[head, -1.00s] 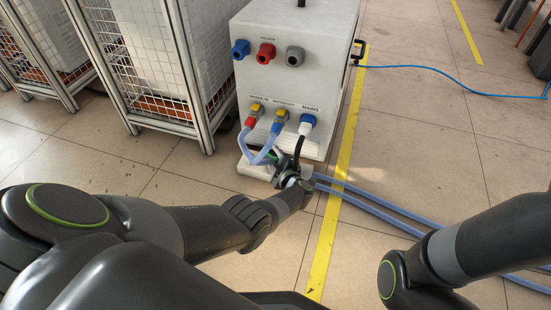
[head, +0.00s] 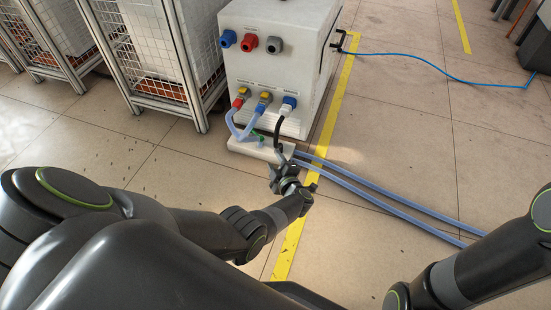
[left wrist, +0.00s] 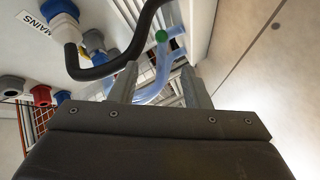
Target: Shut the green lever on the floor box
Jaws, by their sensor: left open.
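The floor box (head: 240,147) is a low white block at the foot of the white cabinet. The small green lever (head: 257,138) shows on top of it, near the blue hoses. Its exact angle is too small to tell. My left gripper (head: 282,170) is in front of the floor box, apart from the lever, with its fingers pointing towards the box. In the left wrist view a round green part (left wrist: 161,36) shows beyond my left gripper (left wrist: 160,75), whose fingers are apart with nothing held between them. My right gripper is out of view.
The white cabinet (head: 270,80) stands behind with its sockets. Blue hoses (head: 380,199) run right across the floor; a black cable (head: 277,132) hangs near the lever. Wire cages (head: 160,60) stand left. A yellow floor line (head: 297,232) passes right of the box.

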